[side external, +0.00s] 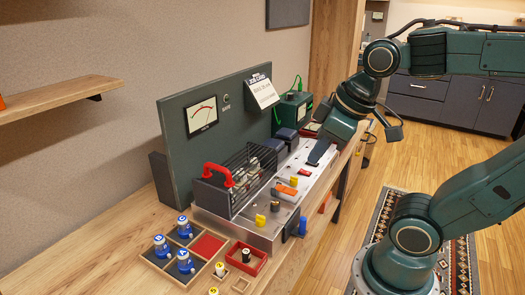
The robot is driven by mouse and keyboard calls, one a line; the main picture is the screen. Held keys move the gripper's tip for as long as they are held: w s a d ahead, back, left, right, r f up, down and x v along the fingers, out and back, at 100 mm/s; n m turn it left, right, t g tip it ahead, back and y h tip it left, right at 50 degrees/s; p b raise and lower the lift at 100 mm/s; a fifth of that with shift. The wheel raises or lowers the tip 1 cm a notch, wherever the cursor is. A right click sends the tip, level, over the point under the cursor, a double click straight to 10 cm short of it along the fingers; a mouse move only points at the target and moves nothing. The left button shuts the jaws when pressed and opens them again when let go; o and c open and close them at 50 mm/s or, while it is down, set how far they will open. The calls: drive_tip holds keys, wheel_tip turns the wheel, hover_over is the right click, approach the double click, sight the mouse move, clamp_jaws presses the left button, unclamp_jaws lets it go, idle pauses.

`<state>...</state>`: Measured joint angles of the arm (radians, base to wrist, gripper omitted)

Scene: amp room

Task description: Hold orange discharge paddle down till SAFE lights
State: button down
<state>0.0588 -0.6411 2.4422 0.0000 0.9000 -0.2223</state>
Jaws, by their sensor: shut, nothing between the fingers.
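The orange paddle (286,190) lies on the light metal top of the amp chassis (238,228), right of the wire cage. My gripper (319,154) is shut and empty. It points down over the far right part of the chassis, beyond the paddle and apart from it in the picture. I cannot tell whether its tip touches the chassis.
A wire cage (248,172) with a red handle (219,174) stands beside the paddle. Yellow knobs (260,220) are close by. A panel with a meter (202,115) rises behind. A wooden tray (158,263) with blue-topped parts and a red box (246,270) are at the front.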

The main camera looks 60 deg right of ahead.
drive_tip(key=w+d+n+g, duration=0.2)
drive_tip(key=w+d+n, duration=0.2)
drive_tip(key=w+n, duration=0.15)
drive_tip(key=n+g, duration=0.3)
drive_tip(key=n, duration=0.8)
hover_over(292, 192)
wheel_tip(292, 192, down, 12)
drive_tip(key=shift+r, duration=0.15)
drive_tip(key=shift+d, duration=0.1)
wheel_tip(292, 192, down, 14)
